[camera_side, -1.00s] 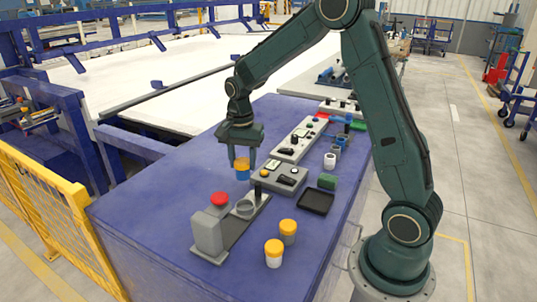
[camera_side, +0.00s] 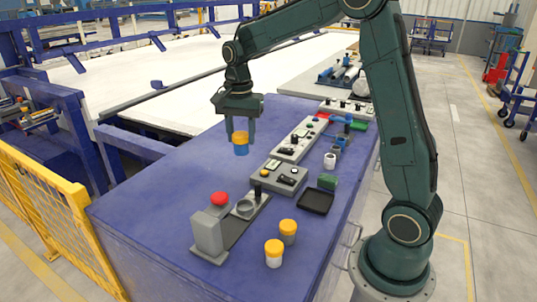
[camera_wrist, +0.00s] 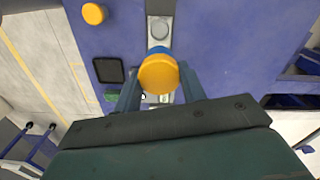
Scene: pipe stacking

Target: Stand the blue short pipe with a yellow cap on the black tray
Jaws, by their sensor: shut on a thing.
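My gripper (camera_side: 240,130) is shut on the blue short pipe with a yellow cap (camera_side: 240,146), held upright in the air above the blue table. In the wrist view the yellow cap (camera_wrist: 159,74) faces the camera between my fingers (camera_wrist: 160,92), and only a strip of blue pipe shows. The black tray (camera_side: 316,201) lies empty on the table, to the right of and nearer the side camera than my gripper. The tray also shows in the wrist view (camera_wrist: 109,70), to the left of the pipe.
A grey fixture with a red button (camera_side: 220,199) stands at the front, and a grey control box (camera_side: 279,176) lies between pipe and tray. A green block (camera_side: 327,181) sits beside the tray. Two yellow-capped pipes (camera_side: 274,253) (camera_side: 288,232) stand at the front. The table's left side is clear.

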